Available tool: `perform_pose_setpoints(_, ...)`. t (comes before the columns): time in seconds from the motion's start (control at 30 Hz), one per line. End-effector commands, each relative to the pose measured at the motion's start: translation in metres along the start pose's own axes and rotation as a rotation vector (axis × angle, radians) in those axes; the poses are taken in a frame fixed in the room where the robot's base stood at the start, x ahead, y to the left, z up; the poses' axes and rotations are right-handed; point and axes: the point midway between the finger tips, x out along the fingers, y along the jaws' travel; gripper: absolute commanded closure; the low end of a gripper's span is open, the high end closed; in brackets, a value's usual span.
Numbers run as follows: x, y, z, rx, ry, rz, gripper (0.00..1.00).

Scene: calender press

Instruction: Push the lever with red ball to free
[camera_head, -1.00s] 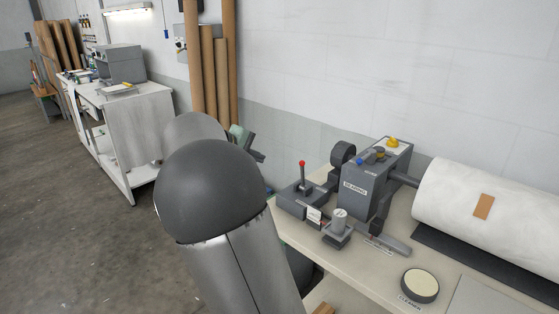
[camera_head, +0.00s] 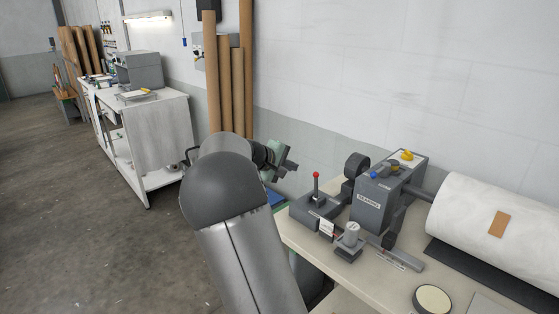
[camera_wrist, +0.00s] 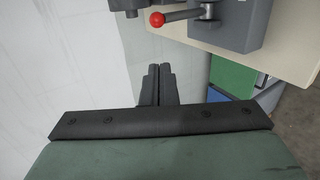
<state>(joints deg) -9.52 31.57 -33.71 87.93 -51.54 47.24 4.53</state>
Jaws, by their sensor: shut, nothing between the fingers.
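The lever with the red ball (camera_head: 316,176) stands upright on a grey base box (camera_head: 313,212) at the left end of the press table. In the wrist view the red ball (camera_wrist: 157,19) and its rod show at the top, with the grey box (camera_wrist: 243,22) to their right. My gripper (camera_head: 287,165) is left of the lever in the head view, apart from it. In the wrist view my gripper's two fingers (camera_wrist: 159,70) are together and empty, with the ball beyond their tips.
The grey gear housing (camera_head: 375,205) stands right of the lever box, with a white roll (camera_head: 490,215) farther right. A small cylinder on a block (camera_head: 350,238) sits in front. The wall is behind; cardboard tubes (camera_head: 226,85) lean on it.

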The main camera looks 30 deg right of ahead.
Motion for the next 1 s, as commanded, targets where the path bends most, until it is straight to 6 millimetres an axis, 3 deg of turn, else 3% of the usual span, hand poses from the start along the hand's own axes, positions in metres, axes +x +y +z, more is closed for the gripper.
perform_pose_setpoints(0.07, 0.015, 0.002, 0.003, -0.001, -0.004, 0.000, 1.00)
perform_pose_setpoints(0.33, 0.035, 0.001, 0.025, 0.000, 0.001, 0.000, 1.00)
perform_pose_setpoints(1.0, 0.033, 0.003, 0.026, -0.007, 0.015, -0.039, 1.00)
